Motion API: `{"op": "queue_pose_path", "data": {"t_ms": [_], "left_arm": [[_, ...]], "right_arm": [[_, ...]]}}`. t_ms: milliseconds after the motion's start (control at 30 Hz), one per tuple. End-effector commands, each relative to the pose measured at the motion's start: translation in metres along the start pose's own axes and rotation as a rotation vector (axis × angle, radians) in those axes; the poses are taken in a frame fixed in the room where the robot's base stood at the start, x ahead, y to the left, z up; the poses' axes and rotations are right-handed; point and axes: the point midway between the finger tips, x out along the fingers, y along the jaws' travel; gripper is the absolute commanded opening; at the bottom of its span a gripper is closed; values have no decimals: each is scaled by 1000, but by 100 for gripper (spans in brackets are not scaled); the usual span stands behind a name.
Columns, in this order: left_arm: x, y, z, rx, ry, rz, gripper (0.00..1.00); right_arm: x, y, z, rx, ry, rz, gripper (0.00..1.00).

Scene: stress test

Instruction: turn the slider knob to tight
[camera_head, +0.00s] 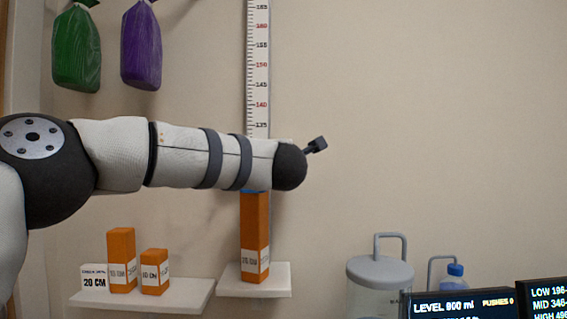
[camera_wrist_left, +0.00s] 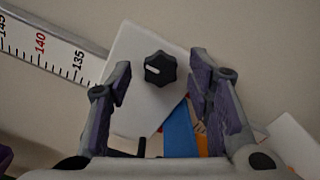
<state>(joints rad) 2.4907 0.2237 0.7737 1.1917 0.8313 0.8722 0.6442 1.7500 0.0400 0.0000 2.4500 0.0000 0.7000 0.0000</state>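The slider knob (camera_wrist_left: 160,68) is black and lobed, with a white mark on its left part. It sits on a white slider plate (camera_wrist_left: 130,105) beside the height scale (camera_wrist_left: 50,45). In the left wrist view my left gripper (camera_wrist_left: 161,63) is open, its two fingers on either side of the knob with gaps to it. In the head view my left arm reaches across the scale (camera_head: 259,60). It hides the knob and most of the plate, and the gripper fingers do not show there. My right gripper is in neither view.
Below the arm, a tall orange block (camera_head: 255,235) with a blue top stands on a white shelf (camera_head: 254,282). Two shorter orange blocks (camera_head: 121,260) stand on another shelf (camera_head: 140,297). A lidded container (camera_head: 379,275) and display screens (camera_head: 455,305) are at lower right.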

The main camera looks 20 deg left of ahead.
Motion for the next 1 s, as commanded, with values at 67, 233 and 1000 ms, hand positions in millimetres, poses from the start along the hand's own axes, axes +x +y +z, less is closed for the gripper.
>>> {"op": "queue_pose_path", "data": {"t_ms": [67, 233, 1000], "left_arm": [[0, 0, 0, 0, 0, -1, 46], [-19, 0, 1, 1, -3, -2, 46], [-120, 0, 0, 0, 0, 0, 46]], "right_arm": [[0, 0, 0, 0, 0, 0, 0], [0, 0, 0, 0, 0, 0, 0], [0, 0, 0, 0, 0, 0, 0]]}}
